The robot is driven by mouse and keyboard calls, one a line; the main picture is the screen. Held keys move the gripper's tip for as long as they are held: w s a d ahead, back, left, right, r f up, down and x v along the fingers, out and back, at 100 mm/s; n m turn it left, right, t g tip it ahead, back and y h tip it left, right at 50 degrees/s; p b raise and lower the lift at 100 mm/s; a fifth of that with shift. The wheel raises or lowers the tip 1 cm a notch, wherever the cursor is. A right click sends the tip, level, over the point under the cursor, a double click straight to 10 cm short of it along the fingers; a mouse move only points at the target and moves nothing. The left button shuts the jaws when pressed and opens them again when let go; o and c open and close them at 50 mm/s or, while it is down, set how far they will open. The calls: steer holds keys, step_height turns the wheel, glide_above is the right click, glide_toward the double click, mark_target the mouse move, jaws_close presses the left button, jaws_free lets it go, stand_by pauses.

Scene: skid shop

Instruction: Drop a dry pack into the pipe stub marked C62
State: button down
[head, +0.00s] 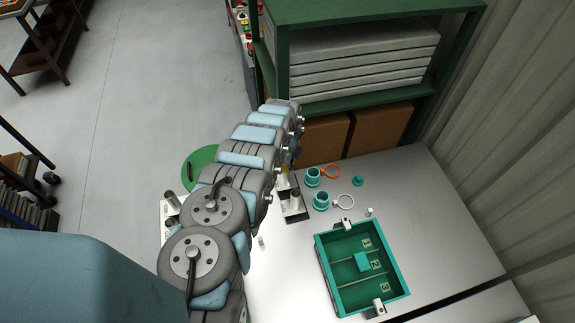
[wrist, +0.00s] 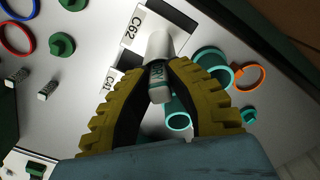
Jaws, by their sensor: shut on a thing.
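My gripper (wrist: 160,80) is shut on a small white dry pack (wrist: 157,88), held between its yellow toothed fingers. Dark lettering reading "DRY" shows on the pack. A C62 label (wrist: 132,25) lies just beyond, at the upper left. A pale cylinder (wrist: 159,44), apparently the pipe stub beside that label, stands directly behind the pack in the wrist view. The pack overlaps it there, and I cannot tell the gap or whether it is over the mouth. A C41 label (wrist: 110,79) is partly hidden by the left finger. In the head view my arm hides most of the gripper.
A green divided tray (head: 326,270) sits at the front right. Another small pack (head: 262,242) stands on the table. A green shelf (head: 283,60) rises behind.

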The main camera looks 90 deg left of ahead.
stand_by(0.3)
steer(key=c, duration=0.6)
jaws_free()
steer(key=shift+o, duration=0.2)
steer(key=shift+r, duration=0.15)
steer(key=shift+r+p, duration=3.05)
steer(key=shift+r, duration=0.85)
